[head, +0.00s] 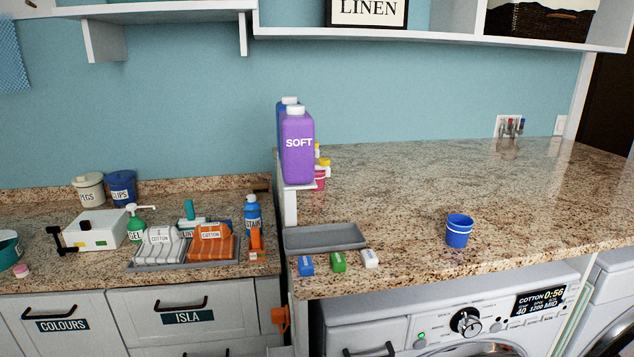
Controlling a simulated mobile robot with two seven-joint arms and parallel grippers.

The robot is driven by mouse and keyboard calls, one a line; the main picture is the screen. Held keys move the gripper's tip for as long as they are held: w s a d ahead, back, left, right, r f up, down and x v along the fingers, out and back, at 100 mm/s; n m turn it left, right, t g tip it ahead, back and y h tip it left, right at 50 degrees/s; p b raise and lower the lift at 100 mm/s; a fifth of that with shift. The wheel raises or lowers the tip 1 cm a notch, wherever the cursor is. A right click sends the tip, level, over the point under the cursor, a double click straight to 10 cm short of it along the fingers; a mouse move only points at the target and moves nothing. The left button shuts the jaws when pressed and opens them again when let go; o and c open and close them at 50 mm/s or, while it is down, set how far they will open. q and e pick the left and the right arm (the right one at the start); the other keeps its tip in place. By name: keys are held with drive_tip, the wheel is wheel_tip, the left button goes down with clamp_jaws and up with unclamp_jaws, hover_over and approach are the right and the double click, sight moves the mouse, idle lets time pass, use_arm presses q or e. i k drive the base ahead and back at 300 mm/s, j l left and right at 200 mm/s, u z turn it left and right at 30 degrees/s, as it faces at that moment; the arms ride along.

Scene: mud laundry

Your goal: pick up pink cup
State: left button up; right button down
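A small pink object (321,183), perhaps the pink cup, shows at the right edge of the purple SOFT bottle (298,150). The bottle hides most of it, so its full shape cannot be told. Something with a yellow top (324,162) shows just above it. A blue cup (459,232) stands upright on the granite counter, right of the grey tray (325,237). Neither of my grippers is in the head view.
Blue, green and white small blocks (338,262) lie at the counter's front edge, before the empty tray. The right counter (540,195) is largely clear. The lower left counter holds folded cloths (211,243), bottles and a white box (97,231).

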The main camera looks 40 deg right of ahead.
sight(320, 176)
drive_tip(key=z, duration=1.25)
drive_tip(key=k+l+u, duration=0.1)
drive_tip(key=k+u, duration=0.25)
drive_tip(key=i, duration=0.1)
